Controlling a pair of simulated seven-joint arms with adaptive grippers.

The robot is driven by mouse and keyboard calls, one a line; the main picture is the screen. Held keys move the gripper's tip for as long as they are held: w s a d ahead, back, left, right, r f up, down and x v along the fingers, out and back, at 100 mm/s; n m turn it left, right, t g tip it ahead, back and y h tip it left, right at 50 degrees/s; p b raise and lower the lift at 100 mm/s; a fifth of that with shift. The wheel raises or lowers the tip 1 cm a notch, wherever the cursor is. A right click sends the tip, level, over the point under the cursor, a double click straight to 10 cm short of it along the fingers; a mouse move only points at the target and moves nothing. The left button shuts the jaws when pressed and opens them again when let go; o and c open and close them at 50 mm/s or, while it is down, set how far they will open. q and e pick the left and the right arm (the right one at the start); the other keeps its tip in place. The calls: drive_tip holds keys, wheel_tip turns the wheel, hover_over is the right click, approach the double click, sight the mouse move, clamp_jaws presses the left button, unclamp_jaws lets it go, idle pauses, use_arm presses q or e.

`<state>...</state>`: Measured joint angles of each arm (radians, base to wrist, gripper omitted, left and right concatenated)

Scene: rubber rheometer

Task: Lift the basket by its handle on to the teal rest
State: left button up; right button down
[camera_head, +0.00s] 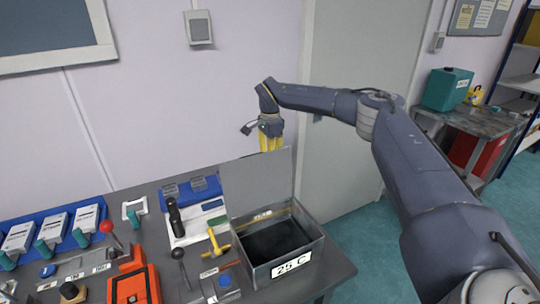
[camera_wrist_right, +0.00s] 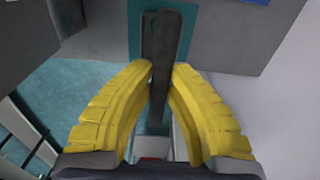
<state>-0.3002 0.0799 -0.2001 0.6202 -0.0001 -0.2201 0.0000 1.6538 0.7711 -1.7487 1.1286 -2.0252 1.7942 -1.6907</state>
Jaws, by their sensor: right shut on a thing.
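My right gripper (camera_head: 270,146) is in the head view, above and behind the raised grey lid of the bath, with its yellow fingers pointing down. In the right wrist view the same gripper (camera_wrist_right: 162,70) has its fingertips closed on a dark grey upright bar (camera_wrist_right: 167,35). The bar looks like a handle, but I cannot see a basket on it; the lid may hide what hangs below. A teal patch (camera_wrist_right: 188,22) lies behind the bar; I cannot tell whether it is the rest or the floor. My left gripper is not in view.
The open bath marked 25 C (camera_head: 292,265) has dark contents, and its raised lid (camera_head: 256,182) stands behind it. An orange device (camera_head: 133,286), levers and a blue tray (camera_head: 62,258) of white units crowd the bench to the left. A door is behind the bench.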

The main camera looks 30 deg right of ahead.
drive_tip(key=shift+f, duration=0.1)
drive_tip(key=c, duration=1.4)
unclamp_jaws()
drive_tip(key=shift+o, duration=0.2)
wheel_tip(320, 180, up, 12)
